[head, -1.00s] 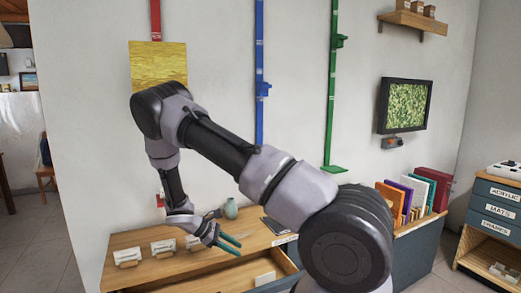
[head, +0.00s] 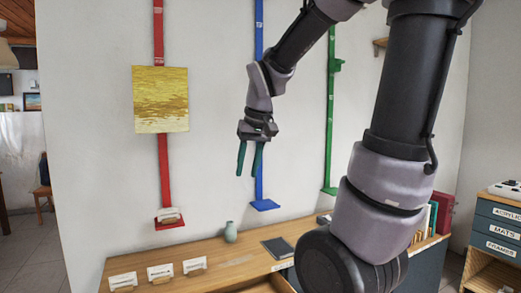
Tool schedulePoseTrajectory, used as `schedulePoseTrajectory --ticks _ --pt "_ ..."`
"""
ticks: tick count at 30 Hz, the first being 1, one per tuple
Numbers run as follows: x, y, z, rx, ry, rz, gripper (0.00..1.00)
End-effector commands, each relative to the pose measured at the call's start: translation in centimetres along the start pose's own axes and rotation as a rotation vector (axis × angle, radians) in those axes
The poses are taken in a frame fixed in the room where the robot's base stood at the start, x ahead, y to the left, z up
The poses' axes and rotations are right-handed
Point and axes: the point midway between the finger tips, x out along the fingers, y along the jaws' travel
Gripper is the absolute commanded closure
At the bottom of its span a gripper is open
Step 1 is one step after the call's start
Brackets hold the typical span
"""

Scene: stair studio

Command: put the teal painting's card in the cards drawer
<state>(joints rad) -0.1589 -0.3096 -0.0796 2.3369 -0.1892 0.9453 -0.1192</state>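My gripper (head: 249,172) hangs fingers-down in front of the blue wall rail. Its two teal fingers are apart with nothing between them. Three small white cards in wooden holders stand along the left of the wooden bench top: left (head: 122,281), middle (head: 160,272) and right (head: 195,265). Their print is too small to read. Another white card (head: 168,214) stands on the red rail's ledge. An open drawer (head: 272,286) shows at the bottom edge, its inside mostly cut off. No teal painting is in view; a yellow painting (head: 160,99) hangs on the red rail.
A small vase (head: 230,232) and a dark flat tablet-like object (head: 278,247) rest on the bench (head: 215,250). The blue rail's ledge (head: 265,205) and green rail (head: 330,140) stick out from the wall. A labelled drawer cabinet (head: 497,232) stands at right.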

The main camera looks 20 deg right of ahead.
Motion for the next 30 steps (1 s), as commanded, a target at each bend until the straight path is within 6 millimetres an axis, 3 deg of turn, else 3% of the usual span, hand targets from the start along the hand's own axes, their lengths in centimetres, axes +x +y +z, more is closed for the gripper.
schedulePoseTrajectory --ticks 3,9,15,30 --pt "-3.8 0.1 2.3 0.104 0.114 -0.059 0.63" --pt "-7.2 -0.1 5.5 0.226 0.243 -0.129 0.63" --pt "-8.1 -0.2 6.7 0.268 0.289 -0.154 0.63" --pt "-8.2 -0.2 6.6 0.268 0.29 -0.155 0.63"
